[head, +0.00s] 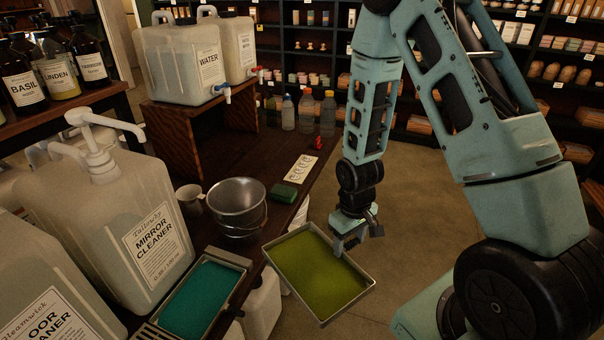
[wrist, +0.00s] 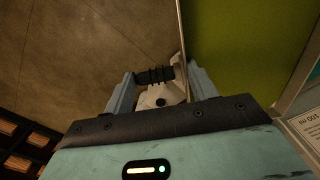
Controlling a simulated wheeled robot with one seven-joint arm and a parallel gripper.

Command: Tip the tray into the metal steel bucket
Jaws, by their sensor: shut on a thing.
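The metal steel bucket (head: 236,223) stands upright on the wooden bench, with its wire handle hanging down; its inside looks empty. A shallow metal tray (head: 348,301) with olive-green contents is to the right of and nearer than the bucket, beyond the bench edge and over the floor. It looks roughly level. My gripper (head: 350,240) is shut on the tray's far right side. In the wrist view the tray (wrist: 301,82) fills the upper right, and its edge runs by my fingers (wrist: 163,90). The exact grip on the rim is partly hidden.
A second tray with teal contents (head: 194,300) sits at the bench front. A green sponge (head: 284,193), a white mug (head: 190,200) and a card (head: 301,168) lie near the bucket. A mirror cleaner jug (head: 125,225) stands left. Floor (head: 415,200) is clear right of the bench.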

